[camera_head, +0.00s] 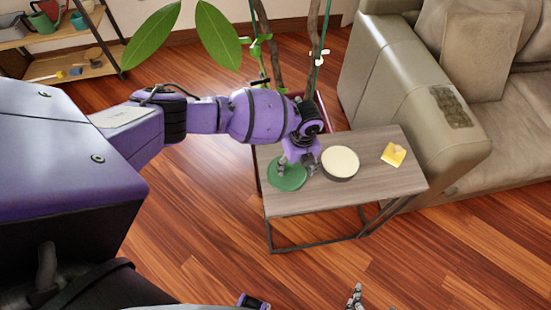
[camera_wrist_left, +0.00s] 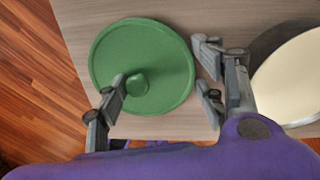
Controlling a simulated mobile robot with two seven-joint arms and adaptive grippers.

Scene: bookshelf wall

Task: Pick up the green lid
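The green lid (camera_head: 287,180) is a flat disc with a round knob, lying near the left edge of the small wooden side table (camera_head: 300,200). It shows nearly whole in the left wrist view (camera_wrist_left: 165,55), knob up. My left gripper (camera_head: 296,163) is over the lid. In the left wrist view its fingers (camera_wrist_left: 162,86) are spread wide, one near the knob and the other by the lid's right edge; nothing is held between them. Part of my right gripper (camera_head: 356,296) shows at the bottom edge of the head view; its state is unclear.
A dark round pot with a cream top (camera_head: 340,162) stands right beside the lid. A small yellow item (camera_head: 393,154) lies farther right on the table. A beige sofa (camera_head: 415,110) borders the table's right side. A plant (camera_head: 222,35) rises behind.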

